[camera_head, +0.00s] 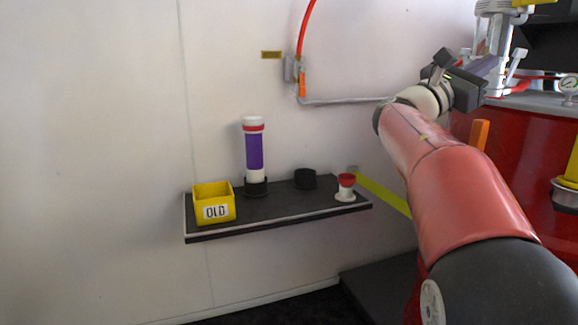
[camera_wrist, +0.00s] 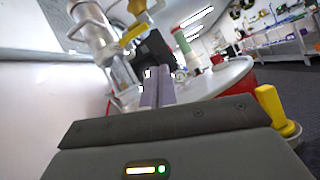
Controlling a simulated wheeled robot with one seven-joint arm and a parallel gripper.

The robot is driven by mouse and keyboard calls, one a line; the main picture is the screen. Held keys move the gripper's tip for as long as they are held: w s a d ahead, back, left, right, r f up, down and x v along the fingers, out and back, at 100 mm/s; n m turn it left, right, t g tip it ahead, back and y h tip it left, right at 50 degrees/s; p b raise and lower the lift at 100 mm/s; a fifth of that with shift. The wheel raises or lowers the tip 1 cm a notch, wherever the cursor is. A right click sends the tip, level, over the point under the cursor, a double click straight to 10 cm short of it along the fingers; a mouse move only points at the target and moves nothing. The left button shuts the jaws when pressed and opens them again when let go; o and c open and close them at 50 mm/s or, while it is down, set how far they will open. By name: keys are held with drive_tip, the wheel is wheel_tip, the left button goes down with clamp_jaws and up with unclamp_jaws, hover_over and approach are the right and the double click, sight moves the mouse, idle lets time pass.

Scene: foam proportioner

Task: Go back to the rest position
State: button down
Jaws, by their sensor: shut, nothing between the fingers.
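My gripper (camera_head: 490,68) is at the upper right in the head view, raised in front of the metal pipework above the red machine. In the wrist view its two grey fingers (camera_wrist: 157,87) are together with nothing between them. Its palm fills the bottom of that view. My red arm reaches up across the right side of the head view. The gripper's exact distance from the pipework is hard to tell.
A dark wall shelf (camera_head: 280,212) holds a yellow bin (camera_head: 214,203) marked OLD, a purple-and-white cylinder (camera_head: 254,152), a black ring (camera_head: 305,179) and a red-and-white cap (camera_head: 345,188). The red machine (camera_head: 535,160) and metal pipework (camera_wrist: 92,30) stand close to my gripper. The white wall is bare at left.

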drive_tip(key=s+d+f+m+y+p, duration=0.1)
drive_tip(key=s+f+m+y+p, duration=0.15)
drive_tip(key=s+f+y, duration=0.4)
drive_tip(key=s+f+m+y+p, duration=0.1)
drive_tip(key=s+f+m+y, duration=0.3)
drive_tip(key=f, duration=0.6)
drive_tip(key=s+a+f+m+y+p, duration=0.1)
drive_tip(key=s+a+f+m+y, duration=0.4)
drive_tip(key=s+a+f, duration=0.3)
drive_tip(key=s+a+f+m+y+p, duration=0.2)
drive_tip(key=s+a+f+m+y, duration=0.3)
drive_tip(key=a+f, duration=0.6)
drive_tip(key=s+a+y, duration=0.2)
drive_tip(key=s, duration=0.1)
drive_tip(key=shift+s, duration=0.35)
drive_tip(key=shift+m, duration=0.25)
